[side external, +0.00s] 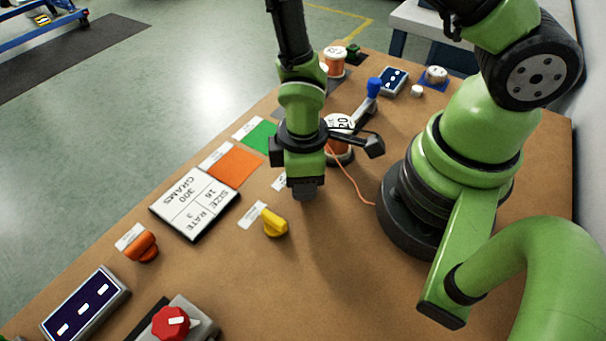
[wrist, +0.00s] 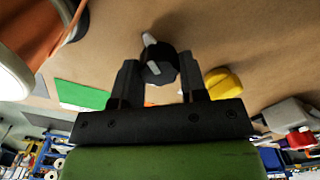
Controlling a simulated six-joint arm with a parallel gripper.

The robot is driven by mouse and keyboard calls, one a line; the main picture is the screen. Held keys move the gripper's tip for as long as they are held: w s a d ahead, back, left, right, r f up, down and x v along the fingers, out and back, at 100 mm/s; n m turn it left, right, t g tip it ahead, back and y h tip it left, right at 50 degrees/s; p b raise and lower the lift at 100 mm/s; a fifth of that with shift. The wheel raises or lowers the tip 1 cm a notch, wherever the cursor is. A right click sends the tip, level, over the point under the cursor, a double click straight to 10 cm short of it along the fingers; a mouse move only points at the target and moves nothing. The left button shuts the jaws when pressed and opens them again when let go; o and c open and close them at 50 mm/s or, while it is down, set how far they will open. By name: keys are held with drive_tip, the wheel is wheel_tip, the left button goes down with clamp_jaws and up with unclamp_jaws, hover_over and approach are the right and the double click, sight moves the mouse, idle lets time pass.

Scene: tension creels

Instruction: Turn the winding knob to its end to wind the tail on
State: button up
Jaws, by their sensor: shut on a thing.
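A black knob (wrist: 160,68) with a pale pointer sits between the fingers of my gripper (wrist: 158,75) in the wrist view. My gripper is shut on this knob, and its pointer tilts up and left there. In the side view my gripper (side external: 304,188) reaches straight down to the board, hiding the knob. A white label (side external: 280,181) lies beside it, its text unreadable. A spool (side external: 338,125) marked 20 stands behind my gripper. Its orange tail (side external: 353,180) hangs loose across the board toward my base.
A yellow knob (side external: 274,223), an orange knob (side external: 142,246) and a red knob (side external: 171,322) stand nearer the camera. A sign (side external: 195,206) and green (side external: 262,136) and orange patches (side external: 235,166) lie left. A blue-topped lever (side external: 374,87) stands behind the spool.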

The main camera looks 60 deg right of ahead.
drive_tip(key=m, duration=0.5)
drive_tip(key=shift+m, duration=0.3)
drive_tip(key=m, duration=0.4)
drive_tip(key=shift+d+m, duration=0.15)
drive_tip(key=shift+m, duration=0.15)
drive_tip(key=o, duration=0.9)
drive_tip(key=shift+o, duration=0.2)
wheel_tip(320, 180, up, 10)
